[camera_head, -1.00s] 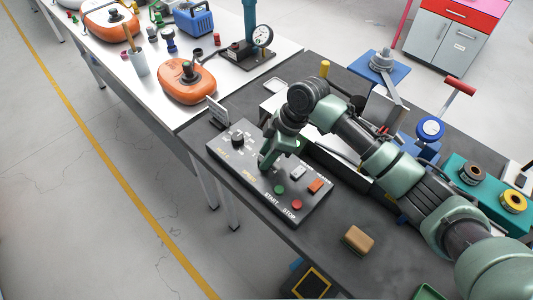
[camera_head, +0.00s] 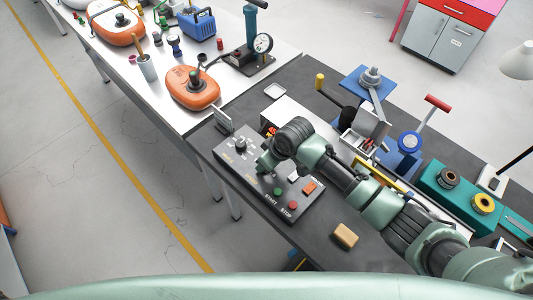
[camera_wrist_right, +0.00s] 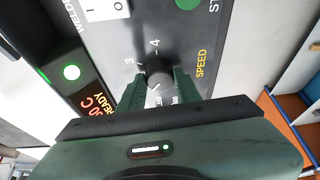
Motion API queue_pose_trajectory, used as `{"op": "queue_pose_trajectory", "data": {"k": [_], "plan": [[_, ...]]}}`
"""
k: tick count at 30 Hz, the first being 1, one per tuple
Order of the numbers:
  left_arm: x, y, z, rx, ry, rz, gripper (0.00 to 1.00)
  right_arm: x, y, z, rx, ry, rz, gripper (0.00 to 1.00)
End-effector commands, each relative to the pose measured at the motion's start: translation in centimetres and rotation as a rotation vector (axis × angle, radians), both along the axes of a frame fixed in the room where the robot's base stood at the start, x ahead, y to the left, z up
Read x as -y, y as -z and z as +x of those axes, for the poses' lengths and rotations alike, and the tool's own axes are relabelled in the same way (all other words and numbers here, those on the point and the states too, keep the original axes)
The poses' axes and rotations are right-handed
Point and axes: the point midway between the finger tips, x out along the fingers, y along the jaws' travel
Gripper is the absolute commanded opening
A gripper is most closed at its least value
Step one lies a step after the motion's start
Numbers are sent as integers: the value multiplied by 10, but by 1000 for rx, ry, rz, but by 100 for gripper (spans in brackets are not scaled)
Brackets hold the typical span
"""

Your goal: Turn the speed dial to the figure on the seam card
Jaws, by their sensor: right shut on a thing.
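The dark control panel (camera_head: 262,184) lies on the near left part of the grey bench. My right gripper (camera_head: 262,165) reaches down onto it and mostly hides the speed dial in the head view. In the right wrist view, the black speed dial (camera_wrist_right: 158,72) sits between the fingers of my right gripper (camera_wrist_right: 158,78), which is shut on it. Figures 3 and 4 show beside the dial; other figures are hidden or unclear. A white mark shows on the dial. My left gripper is out of view.
Another black knob (camera_head: 240,143) sits near the panel's left end. A tan block (camera_head: 345,235) lies on the bench nearby.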

Motion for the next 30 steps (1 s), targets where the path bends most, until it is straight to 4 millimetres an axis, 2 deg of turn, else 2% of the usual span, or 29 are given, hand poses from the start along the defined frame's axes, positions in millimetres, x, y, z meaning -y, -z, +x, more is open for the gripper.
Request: {"op": "queue_pose_trajectory", "data": {"k": [1, 3, 12, 30], "plan": [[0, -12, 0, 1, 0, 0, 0, -3, -8, 0, 2, 36, 5, 0], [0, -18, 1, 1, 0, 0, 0, -3, -7, 0, 3, 88, 6, 0], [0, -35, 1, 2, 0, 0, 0, -3, -5, 1, 6, 248, 5, 0], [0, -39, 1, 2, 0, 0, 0, -3, -4, 2, 9, 310, 7, 0]]}}
